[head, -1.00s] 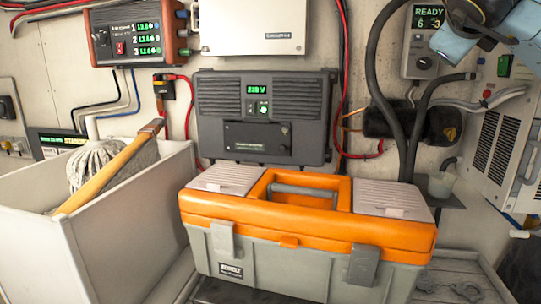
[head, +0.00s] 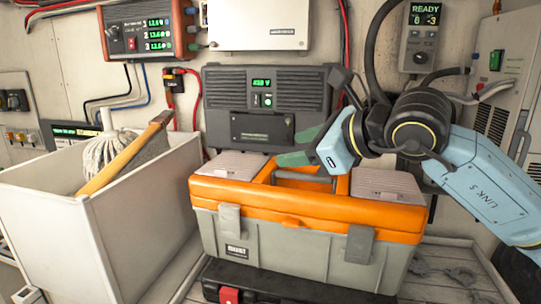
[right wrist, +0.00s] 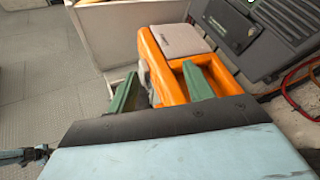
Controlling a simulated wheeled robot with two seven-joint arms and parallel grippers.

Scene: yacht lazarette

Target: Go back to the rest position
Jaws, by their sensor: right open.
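My right gripper (head: 294,147) has green fingers and comes in from the right in the head view. It is above the orange and grey toolbox (head: 283,241), near its recessed handle (head: 302,176). In the right wrist view its two fingers (right wrist: 160,86) are spread apart with nothing held between them, over the toolbox's orange lid (right wrist: 163,70). I cannot tell from these views whether the fingers touch the toolbox. The toolbox is upright with both front latches down. My left gripper is not in view.
A white bin (head: 50,225) with a mop (head: 108,150) and a wooden-handled tool (head: 125,157) stands left of the toolbox. A black case (head: 290,285) lies below the toolbox front. Wall panels, cables and a grey unit (head: 285,85) are close behind.

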